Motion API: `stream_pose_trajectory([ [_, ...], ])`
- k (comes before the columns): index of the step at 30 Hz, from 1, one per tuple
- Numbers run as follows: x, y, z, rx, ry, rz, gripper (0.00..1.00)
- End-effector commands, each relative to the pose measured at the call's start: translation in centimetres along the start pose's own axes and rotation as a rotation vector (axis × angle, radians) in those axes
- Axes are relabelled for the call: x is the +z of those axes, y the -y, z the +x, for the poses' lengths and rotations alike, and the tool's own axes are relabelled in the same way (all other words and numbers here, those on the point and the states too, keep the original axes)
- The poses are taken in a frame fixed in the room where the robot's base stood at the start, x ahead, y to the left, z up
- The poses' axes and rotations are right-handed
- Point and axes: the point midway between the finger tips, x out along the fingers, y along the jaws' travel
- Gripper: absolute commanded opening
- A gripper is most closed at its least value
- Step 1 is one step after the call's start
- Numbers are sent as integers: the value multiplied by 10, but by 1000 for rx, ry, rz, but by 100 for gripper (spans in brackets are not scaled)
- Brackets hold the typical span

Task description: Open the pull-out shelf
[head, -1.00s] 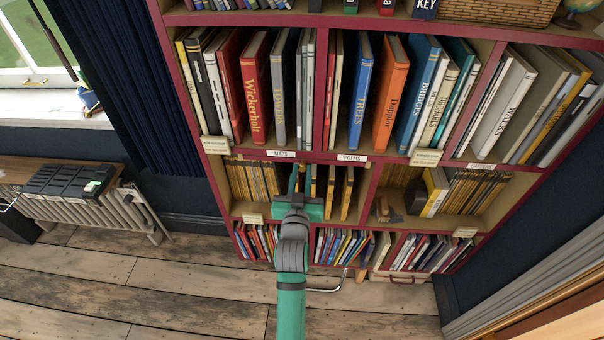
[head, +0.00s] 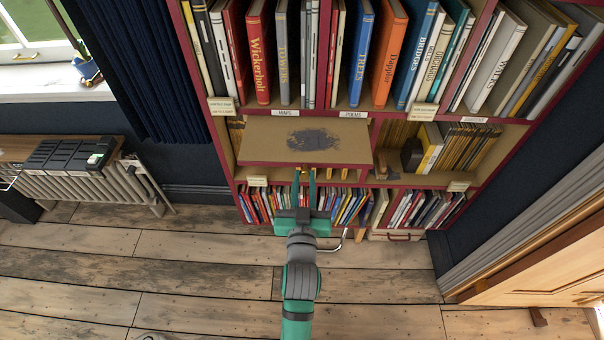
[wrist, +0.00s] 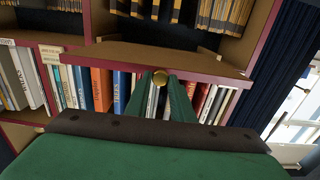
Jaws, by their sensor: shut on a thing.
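The pull-out shelf (head: 258,153) is a tan board with a dark worn patch, sticking out from the bookcase below the MAPS and POEMS labels. In the wrist view its front edge (wrist: 130,55) is wine red. A small round brass knob (wrist: 160,77) sits at the middle of that edge. My gripper (head: 312,175) is in front of the board, its two green fingers shut on the knob. In the wrist view the fingertips (wrist: 161,84) are at either side of the knob. The board hides most of the yellow magazines behind it in the head view.
Tall books (head: 368,60) fill the shelf above, and small books (head: 345,203) fill the one below. A bent metal handle (head: 338,243) is low at the bookcase's front. The wooden floor (head: 190,270) is clear. A radiator (head: 95,185) stands left.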

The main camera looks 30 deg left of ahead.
Motion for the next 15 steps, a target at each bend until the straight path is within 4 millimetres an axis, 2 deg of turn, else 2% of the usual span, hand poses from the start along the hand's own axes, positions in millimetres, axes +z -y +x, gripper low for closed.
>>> stream_pose_trajectory([
  [11,0,-1,-1,1,0,-1,0],
  [12,0,-1,-1,1,0,-1,31],
  [13,0,-1,-1,0,0,-1,38],
  [15,0,-1,-1,0,0,-1,40],
])
